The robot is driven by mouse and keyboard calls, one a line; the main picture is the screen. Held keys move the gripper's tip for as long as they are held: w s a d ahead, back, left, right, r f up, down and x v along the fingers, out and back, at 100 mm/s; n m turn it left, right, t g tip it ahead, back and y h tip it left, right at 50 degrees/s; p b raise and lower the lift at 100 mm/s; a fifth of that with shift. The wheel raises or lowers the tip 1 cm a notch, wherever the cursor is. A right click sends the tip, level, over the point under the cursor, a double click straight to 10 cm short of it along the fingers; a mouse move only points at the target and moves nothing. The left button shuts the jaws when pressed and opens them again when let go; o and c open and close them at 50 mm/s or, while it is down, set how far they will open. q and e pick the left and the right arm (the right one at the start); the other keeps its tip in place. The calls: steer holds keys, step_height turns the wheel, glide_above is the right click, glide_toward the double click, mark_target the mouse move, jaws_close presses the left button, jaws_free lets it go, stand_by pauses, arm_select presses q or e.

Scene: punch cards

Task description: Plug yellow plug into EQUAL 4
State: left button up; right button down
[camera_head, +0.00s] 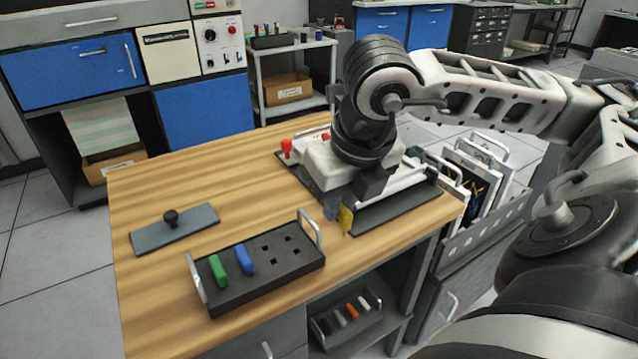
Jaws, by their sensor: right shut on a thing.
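My right gripper (343,205) is shut on the yellow plug (346,221), which points down above the front of the dark board. The plug is clear of the black plug tray (268,283). A white device (318,172) on the dark board (400,208) lies behind and beneath my right arm, which hides much of it. I cannot read any EQUAL 4 label or see that socket. My left gripper is not in view.
The black tray holds a green plug (218,271) and a blue plug (244,259), with several empty holes. A grey plate with a black knob (171,217) lies at the left. A red knob (287,148) stands behind. A rack of panels (478,185) stands at the right. The wooden table's (235,190) middle is clear.

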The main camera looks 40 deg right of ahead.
steer(key=shift+s+d+f+b, duration=0.15)
steer(key=shift+f+b, duration=0.15)
steer(key=shift+b, duration=0.3)
steer(key=shift+s+d+r+b, duration=0.1)
steer(key=shift+s+r+b, duration=0.25)
steer(key=shift+b, duration=0.55)
arm_select(q)
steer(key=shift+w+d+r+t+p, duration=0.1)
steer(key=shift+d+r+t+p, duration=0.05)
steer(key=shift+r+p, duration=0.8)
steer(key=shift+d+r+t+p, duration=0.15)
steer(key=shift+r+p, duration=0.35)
steer(key=shift+p, duration=0.7)
arm_select(e)
steer(key=shift+w+v, duration=0.2)
steer(key=shift+v, duration=1.2)
steer(key=shift+w+v, duration=0.2)
steer(key=shift+v, duration=1.2)
steer(key=shift+d, duration=0.25)
